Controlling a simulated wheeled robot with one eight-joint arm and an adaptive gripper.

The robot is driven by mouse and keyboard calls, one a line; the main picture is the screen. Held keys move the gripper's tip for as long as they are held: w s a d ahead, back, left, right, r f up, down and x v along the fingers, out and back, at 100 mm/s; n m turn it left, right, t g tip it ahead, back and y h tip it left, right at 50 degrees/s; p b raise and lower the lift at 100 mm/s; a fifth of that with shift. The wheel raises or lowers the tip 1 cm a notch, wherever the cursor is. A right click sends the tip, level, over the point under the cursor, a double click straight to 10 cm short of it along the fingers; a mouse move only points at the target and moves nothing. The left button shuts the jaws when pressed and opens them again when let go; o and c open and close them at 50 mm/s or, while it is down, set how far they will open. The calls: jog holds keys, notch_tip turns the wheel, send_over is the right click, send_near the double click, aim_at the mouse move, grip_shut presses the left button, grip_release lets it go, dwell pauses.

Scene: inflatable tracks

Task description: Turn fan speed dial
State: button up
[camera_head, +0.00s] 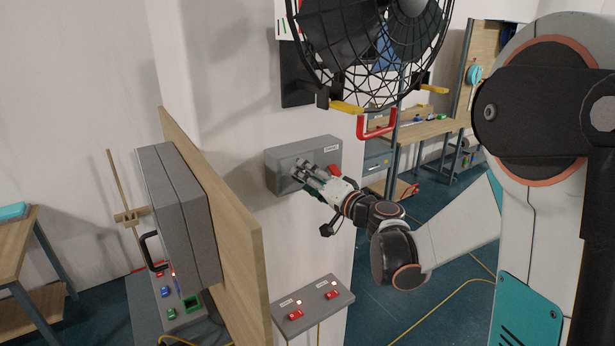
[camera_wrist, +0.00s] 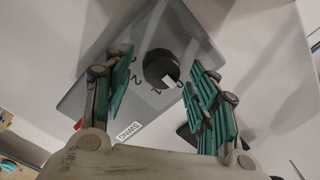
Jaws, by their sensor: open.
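The fan speed dial (camera_wrist: 161,66) is a round black knob with a light mark on its lower side. It sits on a grey control box (camera_wrist: 105,85) with numbers around it and a white label (camera_wrist: 129,132) near one edge. In the head view the grey box (camera_head: 285,154) is on the white wall below the fan (camera_head: 371,44). My gripper (camera_head: 310,175) is in front of that box and hides the dial there. In the wrist view my gripper (camera_wrist: 163,72) is open, with a green-padded finger on each side of the dial. Contact with the dial cannot be told.
A wooden board (camera_head: 212,215) carrying a grey cabinet (camera_head: 178,212) stands left of the box. A grey panel with red switches (camera_head: 313,304) is below. A red handle (camera_head: 376,125) sticks out under the fan. A yellow cable (camera_head: 440,307) lies on the floor.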

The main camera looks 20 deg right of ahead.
jog(key=shift+w+a, duration=0.1)
jog(key=shift+w, duration=0.05)
jog(key=c, duration=1.1)
jog(key=shift+o, duration=0.2)
jog(key=shift+f, duration=0.1)
jog(key=shift+f+m+t+b, duration=0.1)
jog(key=shift+m+t+b, duration=0.15)
jog(key=shift+m+b, duration=1.95)
jog(key=shift+f+m+t+b, duration=0.1)
jog(key=shift+m+t+b, duration=0.15)
jog(key=shift+m+b, duration=1.95)
jog(key=shift+m+h+p, duration=0.3)
jog(key=shift+m+p, duration=0.25)
jog(key=shift+m, duration=0.25)
